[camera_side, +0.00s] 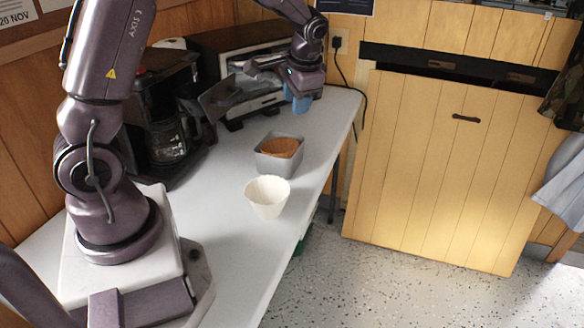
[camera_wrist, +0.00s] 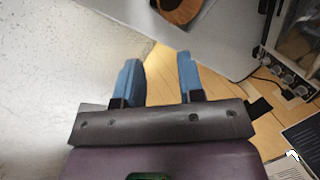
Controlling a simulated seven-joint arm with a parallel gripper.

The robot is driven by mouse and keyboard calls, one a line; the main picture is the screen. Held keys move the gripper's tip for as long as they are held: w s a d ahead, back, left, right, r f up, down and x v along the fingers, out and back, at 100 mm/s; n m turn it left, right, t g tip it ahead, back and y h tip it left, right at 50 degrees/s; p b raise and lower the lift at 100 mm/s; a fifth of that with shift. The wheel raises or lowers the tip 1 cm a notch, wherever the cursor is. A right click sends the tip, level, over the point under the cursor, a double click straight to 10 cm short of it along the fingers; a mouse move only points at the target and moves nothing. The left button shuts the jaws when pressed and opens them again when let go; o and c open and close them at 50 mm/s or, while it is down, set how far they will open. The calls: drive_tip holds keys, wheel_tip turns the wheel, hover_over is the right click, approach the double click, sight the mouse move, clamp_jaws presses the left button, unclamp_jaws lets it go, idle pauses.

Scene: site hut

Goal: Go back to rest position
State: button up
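My gripper (camera_side: 301,104) hangs above the far part of the counter, in front of the toaster oven, with its blue fingers pointing down. In the wrist view its two blue fingers (camera_wrist: 160,78) stand apart with nothing between them. A grey square container (camera_side: 263,161) with a brown fluted filter (camera_side: 281,147) in it stands on the counter, nearer the side camera than my gripper and apart from it. The brown filter also shows at the top edge of the wrist view (camera_wrist: 178,10), partly cut off. A white fluted cup (camera_side: 267,198) stands in front of the container.
A black coffee maker (camera_side: 165,110) and a toaster oven (camera_side: 245,55) stand along the wall, the oven close behind my gripper. A cord hangs from a wall outlet (camera_side: 337,44). The white counter (camera_side: 235,225) ends at its right edge, with speckled floor beyond. A wooden cabinet (camera_side: 440,160) stands to the right.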

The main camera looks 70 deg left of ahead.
drive_tip(key=s+d+r+t+h, duration=0.1)
drive_tip(key=s+d+r+t, duration=0.2)
drive_tip(key=s+d+r, duration=0.3)
drive_tip(key=s+d+r+t+h, duration=0.2)
drive_tip(key=s+d+r, duration=0.4)
drive_tip(key=s+d, duration=0.4)
drive_tip(key=shift+s+d+r+t, duration=0.15)
drive_tip(key=shift+s+d+t, duration=0.25)
drive_tip(key=shift+s, duration=0.55)
